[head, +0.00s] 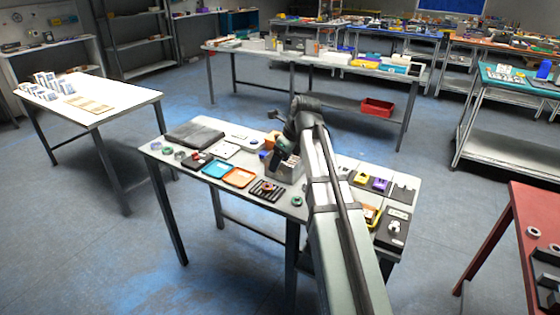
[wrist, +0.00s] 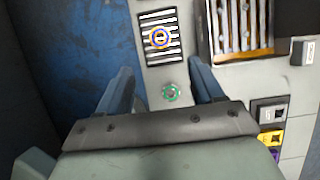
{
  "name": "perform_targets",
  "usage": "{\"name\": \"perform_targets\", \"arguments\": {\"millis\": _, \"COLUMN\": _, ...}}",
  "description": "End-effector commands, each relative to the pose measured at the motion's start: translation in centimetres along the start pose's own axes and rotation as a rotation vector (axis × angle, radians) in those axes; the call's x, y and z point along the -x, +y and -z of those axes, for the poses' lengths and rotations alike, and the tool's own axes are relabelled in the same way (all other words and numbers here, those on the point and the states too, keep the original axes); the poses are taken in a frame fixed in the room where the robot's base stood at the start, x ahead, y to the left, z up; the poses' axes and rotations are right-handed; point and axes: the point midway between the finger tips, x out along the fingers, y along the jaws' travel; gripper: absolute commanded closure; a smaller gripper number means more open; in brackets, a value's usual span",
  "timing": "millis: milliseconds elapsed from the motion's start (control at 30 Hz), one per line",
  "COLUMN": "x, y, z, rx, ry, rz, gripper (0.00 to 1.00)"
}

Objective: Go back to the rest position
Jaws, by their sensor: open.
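My gripper (wrist: 160,82) shows in the wrist view with its two blue-grey fingers spread apart and nothing between them. It is above the front edge of the white table (head: 228,210).
An orange tray (head: 239,177) and a blue tray (head: 216,168) lie left of the striped pad. A slotted box (wrist: 240,28) stands near the table middle. Yellow and purple items (head: 370,181) lie right of my arm. Blue floor shows beyond the table edge.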

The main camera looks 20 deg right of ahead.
Motion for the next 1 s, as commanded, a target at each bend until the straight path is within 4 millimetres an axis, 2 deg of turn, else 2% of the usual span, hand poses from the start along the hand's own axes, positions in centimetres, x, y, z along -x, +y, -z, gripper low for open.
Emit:
{"name": "perform_targets", "arguments": {"millis": 167, "x": -0.6, "y": 0.4, "z": -0.1, "rx": 0.026, "ry": 0.004, "rz": 0.0, "gripper": 0.33}}
{"name": "perform_targets", "arguments": {"millis": 267, "x": -2.2, "y": 1.7, "z": -0.6, "rx": 0.112, "ry": 0.019, "rz": 0.001, "gripper": 0.33}}
{"name": "perform_targets", "arguments": {"millis": 500, "x": -8.8, "y": 7.2, "z": -1.9, "rx": 0.509, "ry": 0.082, "rz": 0.006, "gripper": 0.33}}
{"name": "perform_targets", "arguments": {"millis": 600, "x": -11.5, "y": 9.4, "z": -1.9, "rx": 0.674, "ry": 0.111, "rz": 0.001, "gripper": 0.33}}
{"name": "perform_targets", "arguments": {"millis": 767, "x": -15.2, "y": 11.0, "z": -0.4, "rx": 0.844, "ry": 0.151, "rz": -0.027, "gripper": 0.33}}
{"name": "perform_targets", "arguments": {"millis": 1000, "x": -20.7, "y": 12.0, "z": 4.1, "rx": 0.997, "ry": 0.199, "rz": -0.107, "gripper": 0.33}}
